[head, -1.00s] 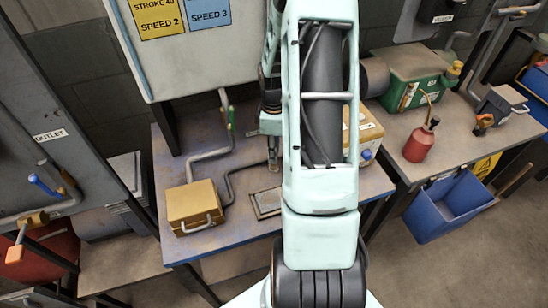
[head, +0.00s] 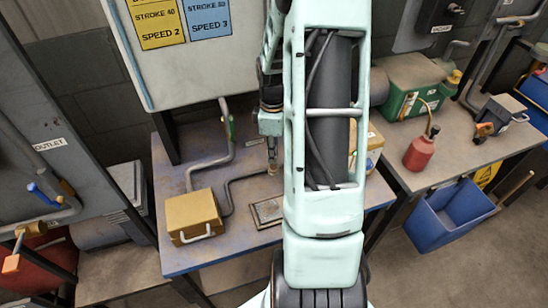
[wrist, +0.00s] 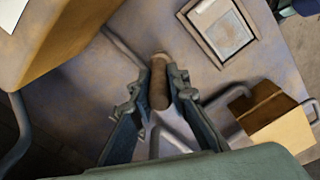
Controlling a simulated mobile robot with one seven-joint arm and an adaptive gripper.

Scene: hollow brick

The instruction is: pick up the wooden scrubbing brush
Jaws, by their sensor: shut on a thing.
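The wooden scrubbing brush (wrist: 158,85) shows in the wrist view as a narrow brown piece between the two fingers. My gripper (wrist: 161,90) is shut on it, with a finger on each side. In the head view my gripper (head: 271,150) points down over the blue-edged table, just left of my arm link. A small brown part of the brush (head: 272,168) shows at its tip. Most of the brush is hidden by the fingers, and I cannot tell whether it touches the table.
A yellow box (head: 193,214) stands on the table (head: 200,255) at front left. A bent grey pipe (head: 211,160) and a flat framed plate (head: 267,211) are close by. A tan box (head: 368,148) stands right of my arm. A red oil can (head: 421,150) stands farther right.

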